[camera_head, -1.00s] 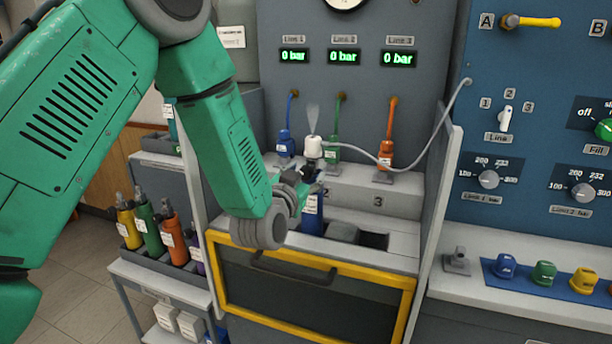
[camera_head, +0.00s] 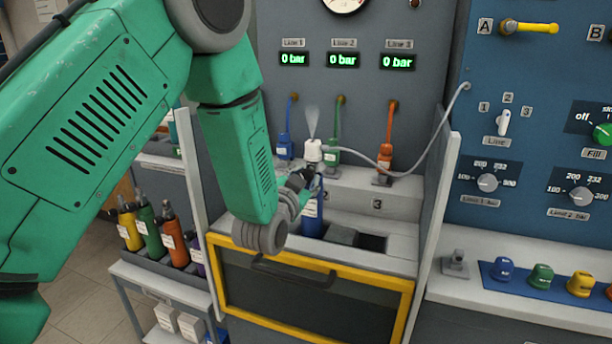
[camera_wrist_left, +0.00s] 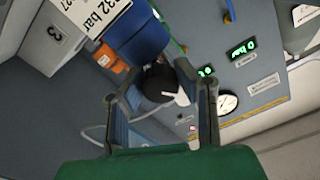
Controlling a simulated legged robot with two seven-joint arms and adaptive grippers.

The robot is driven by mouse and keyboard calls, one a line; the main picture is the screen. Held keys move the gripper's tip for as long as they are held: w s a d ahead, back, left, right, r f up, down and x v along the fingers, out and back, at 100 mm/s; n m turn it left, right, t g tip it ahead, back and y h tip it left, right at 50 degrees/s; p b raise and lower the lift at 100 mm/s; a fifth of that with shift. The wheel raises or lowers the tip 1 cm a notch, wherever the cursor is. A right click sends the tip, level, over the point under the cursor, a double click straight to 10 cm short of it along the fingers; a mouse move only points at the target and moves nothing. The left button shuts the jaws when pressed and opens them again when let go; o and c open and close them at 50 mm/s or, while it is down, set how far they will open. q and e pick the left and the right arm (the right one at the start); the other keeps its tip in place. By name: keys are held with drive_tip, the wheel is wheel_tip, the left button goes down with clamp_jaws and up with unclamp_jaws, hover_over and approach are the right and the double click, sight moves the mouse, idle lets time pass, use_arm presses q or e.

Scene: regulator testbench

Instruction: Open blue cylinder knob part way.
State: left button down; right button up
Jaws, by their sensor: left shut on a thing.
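The blue cylinder (camera_head: 313,218) stands upright in the bench slot in the head view, partly hidden by my left gripper. In the left wrist view the blue cylinder (camera_wrist_left: 143,42) carries a white label and has a black knob (camera_wrist_left: 160,84) at its top end. My left gripper (camera_head: 308,180) is at the cylinder's top. In the wrist view the left gripper (camera_wrist_left: 160,88) has its fingers on both sides of the black knob, shut on it. A white fitting (camera_head: 313,150) sits above the cylinder, with a pale plume rising from it. My right gripper is not in view.
A white hose (camera_head: 425,145) runs from the fitting to the right panel. Blue, green and orange connectors (camera_head: 385,160) hang behind the bench. The line displays (camera_head: 343,61) read 0 bar. A yellow-framed drawer (camera_head: 310,285) is below. Several cylinders (camera_head: 172,235) stand at left.

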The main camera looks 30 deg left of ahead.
use_arm(q)
drive_tip(key=shift+f, duration=0.1)
drive_tip(key=c, duration=1.2)
unclamp_jaws()
drive_tip(key=v, duration=1.2)
